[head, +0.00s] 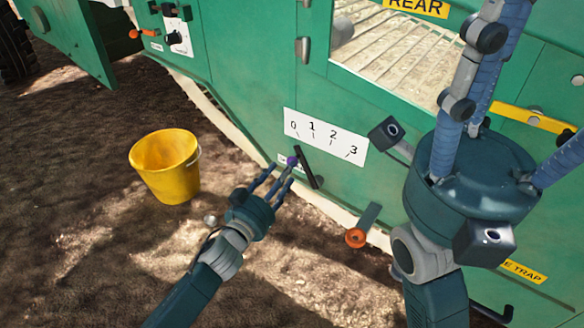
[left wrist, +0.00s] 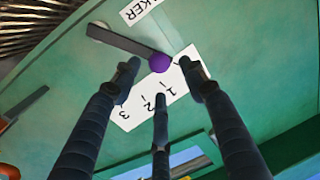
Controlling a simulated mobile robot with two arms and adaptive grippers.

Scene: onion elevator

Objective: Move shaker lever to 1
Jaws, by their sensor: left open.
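The shaker lever (head: 307,169) is a dark bar on the green machine side, with a purple knob (head: 292,160). Its upper end lies just below the 0 mark of the white scale plate (head: 325,137), numbered 0 to 3. My left gripper (head: 279,178) is open at the lever from the lower left. In the left wrist view the knob (left wrist: 160,62) sits between the spread fingertips (left wrist: 160,78); I cannot tell whether they touch it. The lever bar (left wrist: 125,40) runs up left from the knob. My right gripper (head: 475,165) is large at the right, fingertips out of frame.
A yellow bucket (head: 165,166) stands on the soil at the left. An orange knob (head: 355,238) on a grey lever is low on the machine. Another panel with an orange-handled lever (head: 140,33) is at the upper left. Soil around my left arm is free.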

